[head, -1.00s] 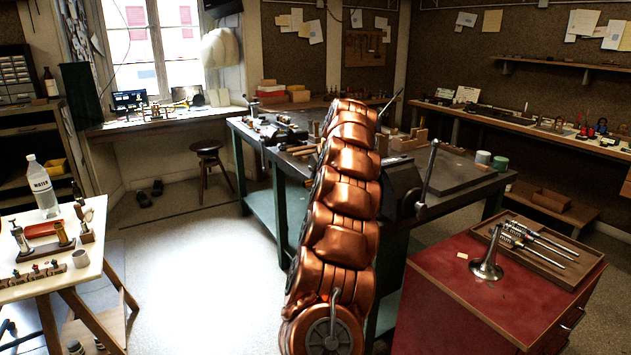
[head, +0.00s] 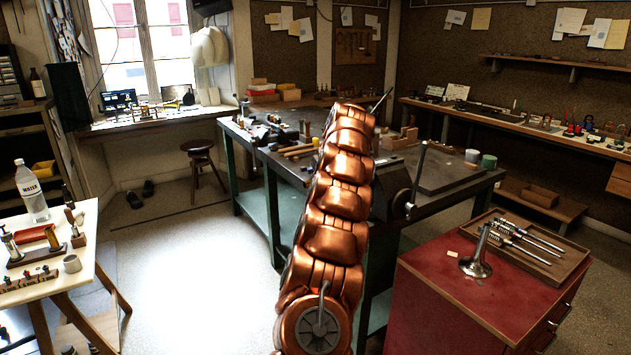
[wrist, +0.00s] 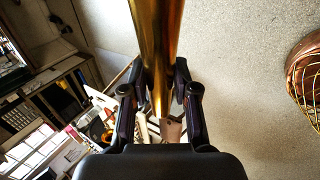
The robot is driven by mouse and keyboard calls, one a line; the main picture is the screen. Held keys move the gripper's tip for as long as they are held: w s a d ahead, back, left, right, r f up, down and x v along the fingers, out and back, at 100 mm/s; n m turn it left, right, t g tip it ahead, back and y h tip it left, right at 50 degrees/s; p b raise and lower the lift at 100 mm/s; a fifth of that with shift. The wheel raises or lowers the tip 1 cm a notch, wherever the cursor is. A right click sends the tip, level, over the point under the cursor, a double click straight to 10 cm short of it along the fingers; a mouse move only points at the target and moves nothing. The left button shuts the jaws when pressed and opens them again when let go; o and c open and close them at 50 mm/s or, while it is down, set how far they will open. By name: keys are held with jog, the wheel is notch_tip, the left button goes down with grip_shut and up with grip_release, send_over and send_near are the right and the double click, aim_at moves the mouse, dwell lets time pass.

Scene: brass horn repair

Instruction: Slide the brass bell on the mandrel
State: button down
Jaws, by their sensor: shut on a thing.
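The brass bell (wrist: 158,35) shows in the wrist view as a shiny golden tube, wider at the top of the picture and narrower toward my palm. My gripper (wrist: 161,75) is shut on it, with one dark finger on each side. The flared mouth is out of the picture. In the head view my copper-coloured arm hides the gripper and the bell. I cannot pick out the mandrel for sure; a thin dark rod (head: 381,103) slants up beside the top of my arm. A dark vise (head: 395,188) sits at the bench's near edge, partly hidden by my arm.
A workbench (head: 445,183) stands ahead. A red cabinet (head: 440,285) at the right carries a silver flared stand (head: 476,265) and a tool tray (head: 570,264). A white table (head: 85,240) with a bottle (head: 31,190) is at the left. The floor left of my arm is clear.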

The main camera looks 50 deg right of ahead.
jog(key=shift+s+d+r+p, duration=0.1)
jog(key=shift+s+d+p, duration=0.1)
jog(key=shift+d+p, duration=0.15)
jog(key=c, duration=0.8)
grip_release()
jog(key=v, duration=1.2)
